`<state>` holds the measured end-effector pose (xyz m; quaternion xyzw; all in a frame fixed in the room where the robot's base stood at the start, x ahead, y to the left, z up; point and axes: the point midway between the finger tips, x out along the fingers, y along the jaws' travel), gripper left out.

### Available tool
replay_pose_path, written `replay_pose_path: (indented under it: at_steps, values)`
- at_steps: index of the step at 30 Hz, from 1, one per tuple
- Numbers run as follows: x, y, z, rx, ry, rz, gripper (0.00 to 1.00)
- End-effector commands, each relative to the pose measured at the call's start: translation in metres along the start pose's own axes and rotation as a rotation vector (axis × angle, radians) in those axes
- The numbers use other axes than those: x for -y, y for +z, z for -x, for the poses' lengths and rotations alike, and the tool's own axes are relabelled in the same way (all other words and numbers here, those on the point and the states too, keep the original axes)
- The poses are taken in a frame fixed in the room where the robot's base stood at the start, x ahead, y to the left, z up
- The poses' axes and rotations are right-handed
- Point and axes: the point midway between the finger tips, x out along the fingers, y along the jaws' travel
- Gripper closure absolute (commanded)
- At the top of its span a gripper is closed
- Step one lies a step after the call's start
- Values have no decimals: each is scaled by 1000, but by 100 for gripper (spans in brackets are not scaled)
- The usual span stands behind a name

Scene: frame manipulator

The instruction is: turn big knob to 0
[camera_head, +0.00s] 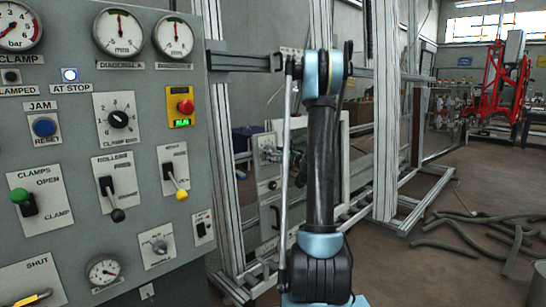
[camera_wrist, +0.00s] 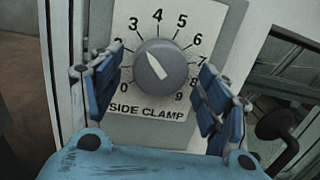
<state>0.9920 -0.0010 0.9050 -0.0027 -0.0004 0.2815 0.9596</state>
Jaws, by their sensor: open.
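In the wrist view the big round grey knob (camera_wrist: 160,66) sits on a white dial plate (camera_wrist: 187,19) with numbers 0 to 9 and the words SIDE CLAMP. A pale pointer mark on the knob slants to the upper left, roughly toward 3. Zero is at the lower left of the dial. My gripper (camera_wrist: 160,64) is open, with one blue finger to the left of the knob and one to the right. Gaps show between the fingers and the knob.
A grey control panel (camera_head: 75,140) with gauges, levers and a smaller black knob (camera_head: 119,119) fills the left of the head view. A metal frame (camera_head: 388,110) stands behind my arm. A dark round-ended part (camera_wrist: 277,124) is at the right of the wrist view. Hoses (camera_head: 460,232) lie on the floor at right.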

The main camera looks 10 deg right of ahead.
Motion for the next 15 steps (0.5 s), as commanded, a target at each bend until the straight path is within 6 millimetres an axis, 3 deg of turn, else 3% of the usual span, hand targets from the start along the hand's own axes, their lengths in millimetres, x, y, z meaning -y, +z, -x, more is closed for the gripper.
replay_pose_path:
  at_steps: [10,15]
  values:
    - [0,0,-3,0,0,0,33]
    - [0,0,-3,0,0,0,71]
